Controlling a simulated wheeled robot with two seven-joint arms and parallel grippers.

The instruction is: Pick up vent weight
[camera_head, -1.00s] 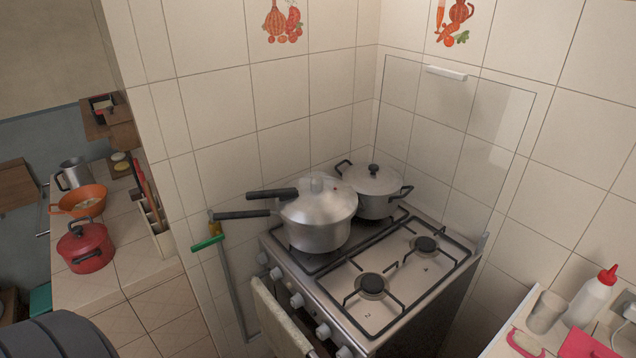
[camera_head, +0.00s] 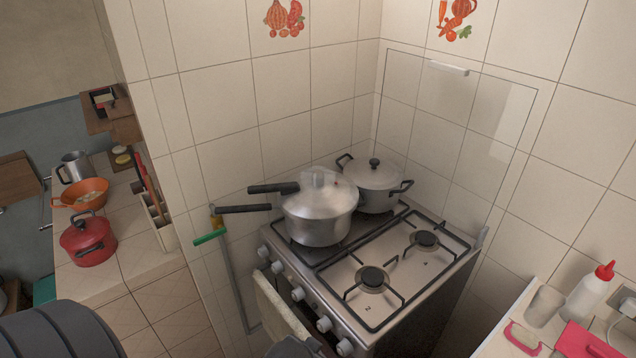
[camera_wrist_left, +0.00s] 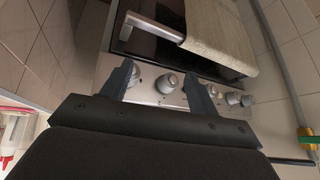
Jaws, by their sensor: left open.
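The vent weight (camera_head: 318,177) is a small grey cylinder-like piece on top of the pressure cooker's lid. The pressure cooker (camera_head: 318,222) is silver with two stacked black handles pointing left. The vent weight is not visible in that view. My right gripper is in neither view.
A lidded silver pot (camera_head: 374,187) stands close behind the cooker. A towel (camera_head: 280,308) hangs at the oven front, beside the knobs. A green-handled gas valve (camera_head: 209,236) is on the left wall. A white bottle (camera_head: 588,292) stands on the right counter.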

